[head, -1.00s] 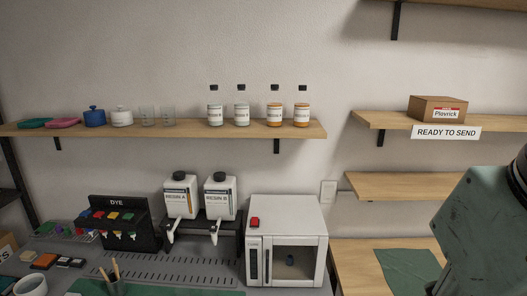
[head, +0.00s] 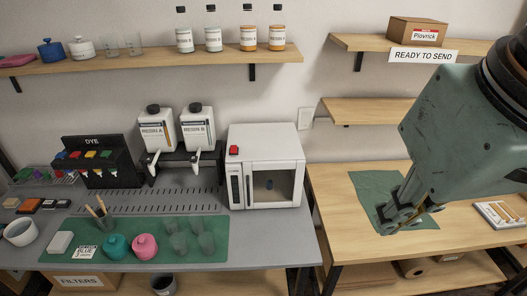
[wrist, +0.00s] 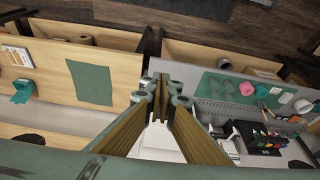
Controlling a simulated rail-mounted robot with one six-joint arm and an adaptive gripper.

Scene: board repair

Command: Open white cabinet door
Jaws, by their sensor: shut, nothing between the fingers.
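The white cabinet (head: 265,140) stands on the grey bench in the head view. Its front door (head: 272,184) has a dark window and looks shut, with a dark handle strip at the left of the front. A red button (head: 234,150) sits on its top. A small dark item shows behind the window. My gripper (head: 402,217) is to the right of the cabinet, over the wooden table, apart from the door. In the wrist view the fingers (wrist: 163,92) are together with nothing between them, and a white surface, probably the cabinet, is partly hidden behind them.
Resin dispensers (head: 178,135) and a dye rack (head: 98,160) stand left of the cabinet. A green mat (head: 195,229) with pots and cups lies in front. A green cloth (head: 372,187) lies on the wooden table (head: 335,215). Shelves hang above.

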